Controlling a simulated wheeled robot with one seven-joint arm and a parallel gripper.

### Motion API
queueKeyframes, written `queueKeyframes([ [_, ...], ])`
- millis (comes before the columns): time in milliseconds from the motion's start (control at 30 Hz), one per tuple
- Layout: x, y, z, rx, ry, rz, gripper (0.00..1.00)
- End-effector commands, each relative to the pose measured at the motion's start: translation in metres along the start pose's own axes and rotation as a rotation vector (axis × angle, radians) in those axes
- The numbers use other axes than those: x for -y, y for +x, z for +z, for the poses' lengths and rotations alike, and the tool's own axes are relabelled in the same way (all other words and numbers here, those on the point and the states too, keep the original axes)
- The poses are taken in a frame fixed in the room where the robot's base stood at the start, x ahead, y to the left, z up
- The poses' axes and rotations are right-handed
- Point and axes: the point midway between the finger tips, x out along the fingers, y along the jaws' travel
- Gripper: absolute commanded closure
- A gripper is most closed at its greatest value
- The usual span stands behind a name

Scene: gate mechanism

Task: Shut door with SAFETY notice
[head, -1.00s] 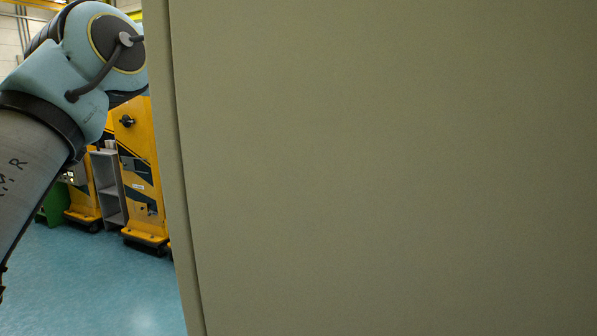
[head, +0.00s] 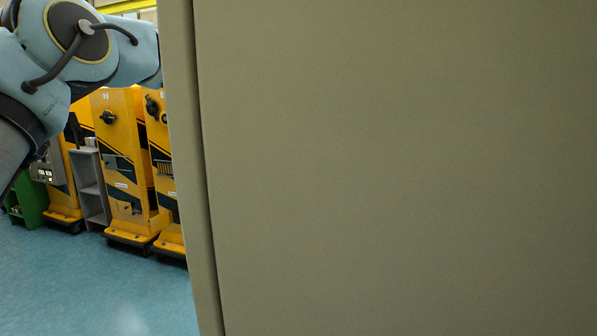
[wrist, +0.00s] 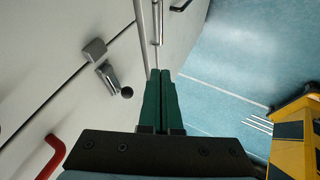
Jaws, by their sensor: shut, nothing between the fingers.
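A large plain beige panel (head: 400,170) fills most of the head view, with its upright edge at the left. No SAFETY notice shows, so I cannot tell whether this panel is the door. In the wrist view my gripper (wrist: 161,76) has its green fingers together and empty. To its left is a pale panel surface (wrist: 60,35) with a dark seam, a grey latch with a black knob (wrist: 126,92) and a red handle (wrist: 51,157). A metal bar (wrist: 157,20) runs beyond the fingertips. I cannot tell whether the fingers touch anything. The gripper is hidden in the head view.
Several yellow machines (head: 124,170) stand behind the panel at left, with a grey shelf (head: 91,187) and a green box (head: 30,200). Blue floor (head: 90,285) in front of them is clear. A yellow and black object (wrist: 295,135) is at the wrist view's right.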

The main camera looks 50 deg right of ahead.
Motion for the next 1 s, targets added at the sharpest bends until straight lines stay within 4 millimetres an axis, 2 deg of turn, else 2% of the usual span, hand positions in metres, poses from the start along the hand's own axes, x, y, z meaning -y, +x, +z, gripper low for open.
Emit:
queueKeyframes([
  [300,0.003,-0.055,-0.002,-0.005,0.001,-0.001,1.0],
  [500,0.003,-0.081,-0.003,-0.002,0.001,0.0,1.0],
  [867,0.003,-0.088,-0.003,0.0,0.0,-0.001,1.0],
  [967,0.015,-0.091,0.003,0.003,-0.017,-0.022,1.0],
  [1000,0.026,-0.093,0.009,0.004,-0.032,-0.043,1.0],
])
